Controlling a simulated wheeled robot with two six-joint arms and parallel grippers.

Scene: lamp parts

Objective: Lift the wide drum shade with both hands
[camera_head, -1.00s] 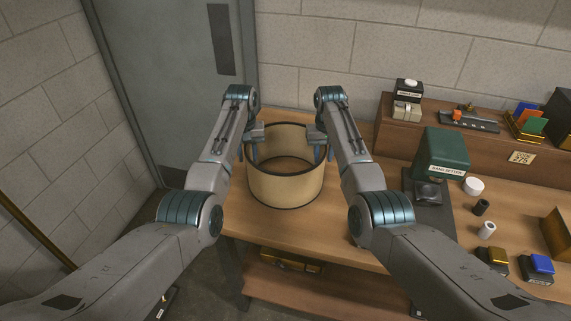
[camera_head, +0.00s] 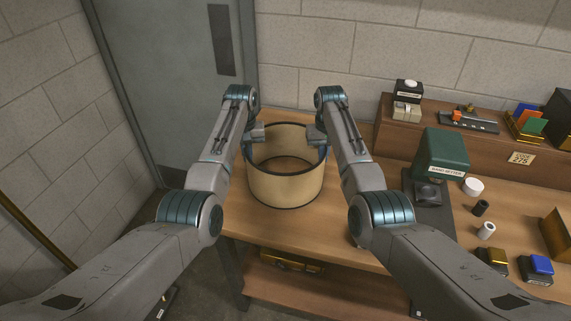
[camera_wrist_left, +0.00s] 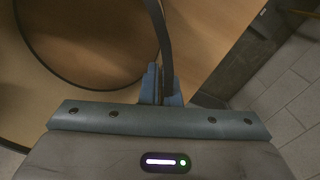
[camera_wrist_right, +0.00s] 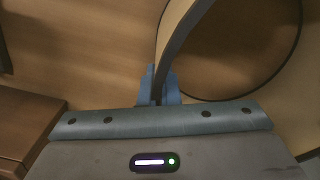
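The wide drum shade (camera_head: 285,188) is a beige open cylinder with dark rims, upright on the wooden table. My left gripper (camera_head: 247,149) is at its left wall and my right gripper (camera_head: 325,149) is at its right wall. In the left wrist view, the blue fingers (camera_wrist_left: 161,88) are closed on either side of the shade's wall (camera_wrist_left: 164,45). In the right wrist view, the fingers (camera_wrist_right: 159,88) likewise pinch the wall (camera_wrist_right: 178,40). The fingertips are partly hidden by the wall.
The wooden table (camera_head: 345,225) has free room in front of the shade. To the right stand a green box-shaped device (camera_head: 442,152), small cylinders and a raised shelf (camera_head: 395,140) with parts. A block wall and grey door (camera_head: 165,70) are behind.

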